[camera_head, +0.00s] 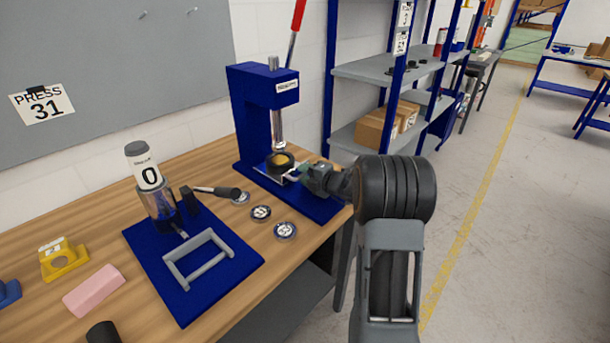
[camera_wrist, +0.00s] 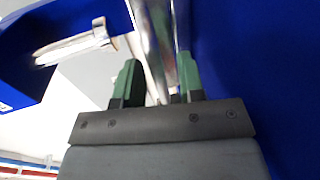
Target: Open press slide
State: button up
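The blue press (camera_head: 250,110) stands at the far end of the wooden bench, with a chrome ram and a red lever (camera_head: 298,15). Below the ram, a dark round die with a yellowish centre (camera_head: 279,160) sits on the press base. A thin pale metal slide handle (camera_head: 268,174) shows beside the die. My gripper (camera_head: 297,171) reaches in from the right, low at the handle. In the wrist view, my gripper's green fingers (camera_wrist: 160,72) are apart, with a shiny metal bar (camera_wrist: 153,45) between them. Contact with the bar is unclear.
Several round badges (camera_head: 261,212) lie between mat and press. A pink block (camera_head: 94,290) and yellow part (camera_head: 63,260) lie at left. Shelving (camera_head: 370,70) stands behind.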

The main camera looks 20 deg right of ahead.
jog(key=shift+w+a, duration=0.1)
grip_shut()
dwell(0.3)
